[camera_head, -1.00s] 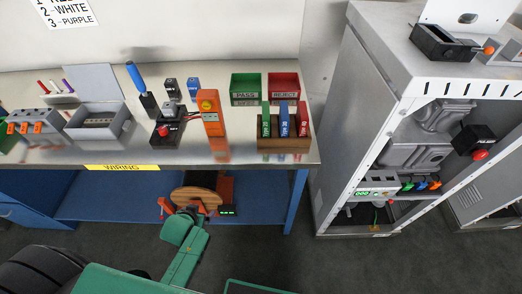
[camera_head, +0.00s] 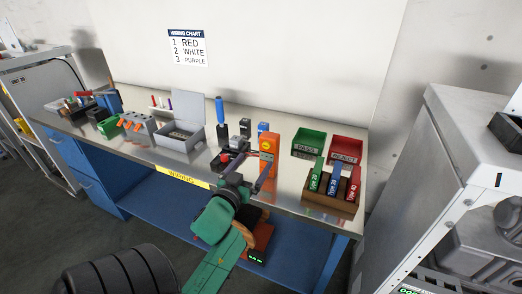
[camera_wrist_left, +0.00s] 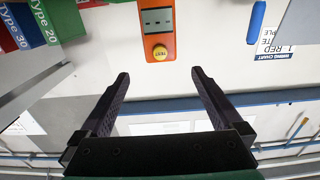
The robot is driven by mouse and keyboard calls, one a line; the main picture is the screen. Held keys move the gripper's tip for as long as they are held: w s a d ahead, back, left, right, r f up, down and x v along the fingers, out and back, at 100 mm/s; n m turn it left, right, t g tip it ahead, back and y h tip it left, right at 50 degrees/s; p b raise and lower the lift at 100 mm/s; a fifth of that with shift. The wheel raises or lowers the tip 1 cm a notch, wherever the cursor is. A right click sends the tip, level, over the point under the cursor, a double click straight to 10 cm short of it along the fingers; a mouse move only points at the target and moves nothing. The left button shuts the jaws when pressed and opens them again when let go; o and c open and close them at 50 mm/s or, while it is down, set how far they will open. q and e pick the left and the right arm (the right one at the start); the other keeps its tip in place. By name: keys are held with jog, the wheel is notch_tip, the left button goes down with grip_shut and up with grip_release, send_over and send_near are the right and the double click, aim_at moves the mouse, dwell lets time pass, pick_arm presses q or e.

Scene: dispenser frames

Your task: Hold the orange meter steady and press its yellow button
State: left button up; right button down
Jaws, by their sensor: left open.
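The orange meter (camera_head: 268,148) stands upright near the front of the workbench, right of a dark block with a red button. In the left wrist view the meter (camera_wrist_left: 157,22) shows a dark display above its round yellow button (camera_wrist_left: 160,52). My left gripper (camera_head: 247,171) is at the bench's front edge, just before the meter. In the wrist view its two dark fingers (camera_wrist_left: 161,75) are spread apart and empty, with the meter beyond their tips, about midway between them. The meter's lower part is partly hidden by the gripper in the head view. My right gripper is out of view.
Right of the meter stand a brown rack (camera_head: 327,195) of coloured type blocks, a green tray (camera_head: 309,142) and a red tray (camera_head: 346,150). A grey open box (camera_head: 180,135) stands to the left. A metal cabinet (camera_head: 455,150) stands at the right.

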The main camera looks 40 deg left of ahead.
aim_at(267, 144)
pick_arm(q)
jog(key=p+x, duration=0.1)
jog(key=x, duration=1.3)
jog(key=shift+a+f+p, duration=0.1)
jog(key=shift+p, duration=0.25)
jog(key=shift+s, duration=0.1)
grip_shut()
